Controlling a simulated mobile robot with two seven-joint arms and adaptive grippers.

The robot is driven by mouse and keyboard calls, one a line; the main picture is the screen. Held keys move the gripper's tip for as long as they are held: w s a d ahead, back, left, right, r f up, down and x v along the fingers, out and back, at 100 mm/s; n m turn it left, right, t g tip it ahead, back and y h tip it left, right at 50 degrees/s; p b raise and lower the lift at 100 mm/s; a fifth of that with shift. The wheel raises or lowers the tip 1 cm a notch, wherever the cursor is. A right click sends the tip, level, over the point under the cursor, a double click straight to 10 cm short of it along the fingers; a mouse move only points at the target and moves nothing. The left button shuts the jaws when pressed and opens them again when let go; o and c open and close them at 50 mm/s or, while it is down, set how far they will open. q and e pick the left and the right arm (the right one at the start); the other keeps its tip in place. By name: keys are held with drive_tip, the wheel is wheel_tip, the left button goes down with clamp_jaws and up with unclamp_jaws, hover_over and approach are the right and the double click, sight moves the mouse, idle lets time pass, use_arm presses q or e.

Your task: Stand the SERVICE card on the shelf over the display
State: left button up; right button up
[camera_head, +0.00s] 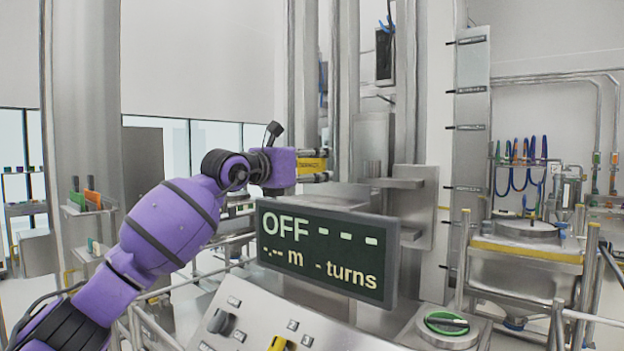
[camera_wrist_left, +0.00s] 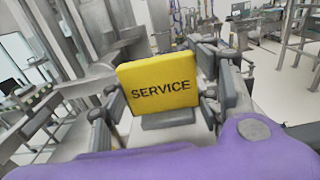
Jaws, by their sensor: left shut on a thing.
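The yellow SERVICE card (camera_wrist_left: 158,86) is held in my left gripper (camera_head: 316,166), with its lettering facing the left wrist camera and slightly tilted there. In the head view only a thin yellow strip of the card (camera_head: 311,164) shows between the dark fingers. The gripper is shut on the card, above the upper edge of the dark display (camera_head: 328,248), which reads OFF with dashes. A grey metal shelf (camera_head: 345,194) lies just above and behind the display, below the gripper. Whether the card touches it cannot be told. My right gripper is not in view.
A sloped control panel (camera_head: 262,318) with a knob and a yellow switch stands below the display. Metal columns (camera_head: 345,90) rise close behind the gripper. A small rack with coloured cards (camera_head: 88,203) hangs at left. A steel vessel (camera_head: 527,250) stands at right.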

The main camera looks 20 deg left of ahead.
use_arm(q)
drive_tip(key=shift+w+d+f, duration=0.1)
drive_tip(key=shift+d+f, duration=0.1)
drive_tip(key=shift+f, duration=1.6)
drive_tip(key=shift+f, duration=0.1)
drive_tip(key=o, duration=1.2)
drive_tip(key=shift+b+v, duration=0.65)
drive_tip(key=shift+v, duration=5.4)
